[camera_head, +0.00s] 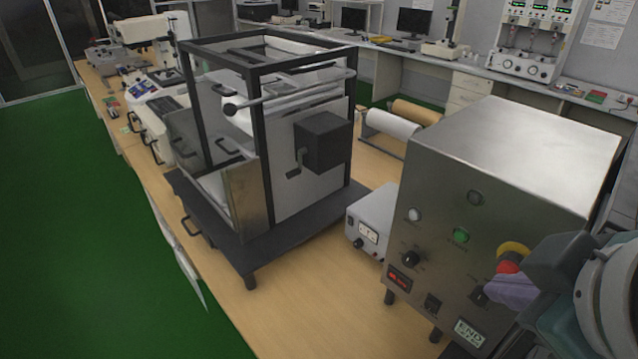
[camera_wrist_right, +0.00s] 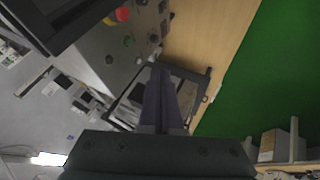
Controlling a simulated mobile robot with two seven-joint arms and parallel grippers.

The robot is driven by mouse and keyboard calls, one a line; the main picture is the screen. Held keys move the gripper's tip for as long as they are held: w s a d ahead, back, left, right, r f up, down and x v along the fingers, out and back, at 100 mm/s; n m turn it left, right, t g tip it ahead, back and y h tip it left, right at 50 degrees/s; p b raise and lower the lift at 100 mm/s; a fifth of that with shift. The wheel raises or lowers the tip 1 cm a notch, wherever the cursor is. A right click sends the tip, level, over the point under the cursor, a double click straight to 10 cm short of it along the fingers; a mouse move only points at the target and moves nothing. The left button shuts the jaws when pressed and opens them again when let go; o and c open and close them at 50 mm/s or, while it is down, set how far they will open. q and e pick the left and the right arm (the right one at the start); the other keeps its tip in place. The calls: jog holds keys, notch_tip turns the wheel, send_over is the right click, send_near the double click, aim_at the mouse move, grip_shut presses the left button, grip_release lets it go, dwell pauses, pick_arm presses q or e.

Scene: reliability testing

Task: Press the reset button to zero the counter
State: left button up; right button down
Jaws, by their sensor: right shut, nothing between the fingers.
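The grey metal control box (camera_head: 530,150) stands on the bench at the right of the head view. The labels are too small to tell which is the reset. My right gripper (camera_head: 492,290) is shut and empty, its purple-grey fingertips in front of the panel's lower right; contact cannot be told. Its fingers (camera_wrist_right: 160,82) also show in the right wrist view. My left gripper is not in view.
A red emergency stop (camera_head: 508,267) sits just above the right fingertips. A small grey meter box (camera_head: 372,222) stands left of the control box. A large black-framed machine (camera_head: 265,150) fills the bench's middle. Bare wood (camera_head: 310,300) lies in front.

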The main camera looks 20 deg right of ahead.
jog(key=w+f+n+t+h+b, duration=0.2)
jog(key=w+f+n+t+b, duration=0.2)
jog(key=f+b, duration=0.4)
jog(key=w+f+n+t+h+b, duration=0.1)
jog(key=w+f+n+t+b, duration=0.4)
jog(key=b, duration=1.5)
jog(key=w+d+f+n, duration=0.1)
jog(key=w+f, duration=0.3)
jog(key=shift+t+h+b, duration=0.3)
jog(key=shift+h+b, duration=0.05)
jog(key=shift+h, duration=0.05)
jog(key=shift+w+f, duration=0.1)
jog(key=p, duration=0.1)
send_near(414, 215)
jog(key=w+a, duration=0.2)
jog(key=w, duration=0.3)
jog(key=d, duration=0.1)
jog(key=w+d, duration=0.1)
jog(key=d, duration=0.1)
jog(key=shift+w+d+f+p, duration=0.15)
jog(key=shift+w+d+p, duration=0.15)
jog(key=shift+d, duration=0.1)
